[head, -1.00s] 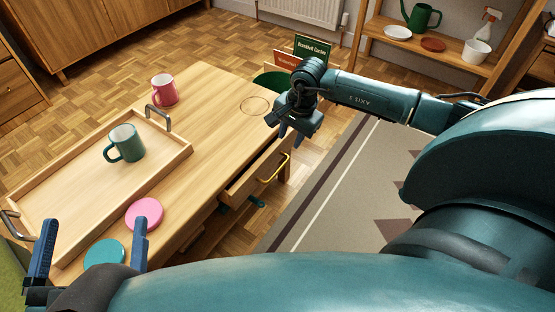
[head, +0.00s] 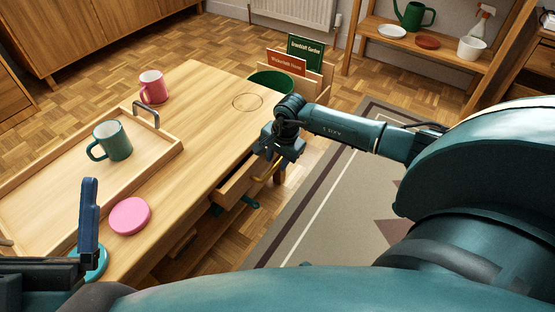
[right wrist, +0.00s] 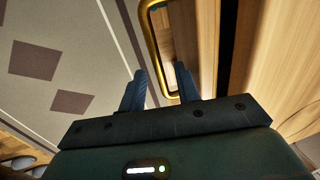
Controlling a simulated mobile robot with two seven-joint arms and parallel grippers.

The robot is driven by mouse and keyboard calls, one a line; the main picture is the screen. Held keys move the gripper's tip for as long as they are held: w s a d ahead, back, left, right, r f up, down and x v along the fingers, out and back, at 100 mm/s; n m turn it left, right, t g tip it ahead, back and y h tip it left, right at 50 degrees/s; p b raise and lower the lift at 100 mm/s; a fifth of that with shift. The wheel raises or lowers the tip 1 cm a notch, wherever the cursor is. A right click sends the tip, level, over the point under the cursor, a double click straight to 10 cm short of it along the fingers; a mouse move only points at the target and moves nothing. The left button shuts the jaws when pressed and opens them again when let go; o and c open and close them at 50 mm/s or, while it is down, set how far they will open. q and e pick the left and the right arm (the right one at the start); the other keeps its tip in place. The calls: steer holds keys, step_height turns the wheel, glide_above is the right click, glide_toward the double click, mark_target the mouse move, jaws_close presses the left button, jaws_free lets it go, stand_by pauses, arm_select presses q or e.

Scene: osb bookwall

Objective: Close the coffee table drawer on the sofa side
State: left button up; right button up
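The coffee table (head: 200,110) has one drawer (head: 236,184) pulled partly out on its right-hand long side, over the floor beside the rug. My right gripper (head: 284,152) is at the drawer's front and hides part of it and most of the brass handle. In the right wrist view, the brass handle (right wrist: 150,42) stands out from the drawer front (right wrist: 207,40). The right gripper (right wrist: 160,85) is open, with the handle's near end appearing between its fingertips; contact cannot be told. My left gripper's one visible finger (head: 88,215) is over the table's near end; its other finger is out of frame.
A wooden tray (head: 60,195) with a green mug (head: 112,140), a pink mug (head: 153,87) and a pink coaster (head: 130,215) are on the table. A teal coaster (head: 100,262) is partly hidden. A book box (head: 315,88) stands beyond the table. The rug (head: 340,200) is clear.

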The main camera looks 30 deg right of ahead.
steer(key=shift+c, duration=0.4)
jaws_close()
steer(key=shift+r, duration=0.1)
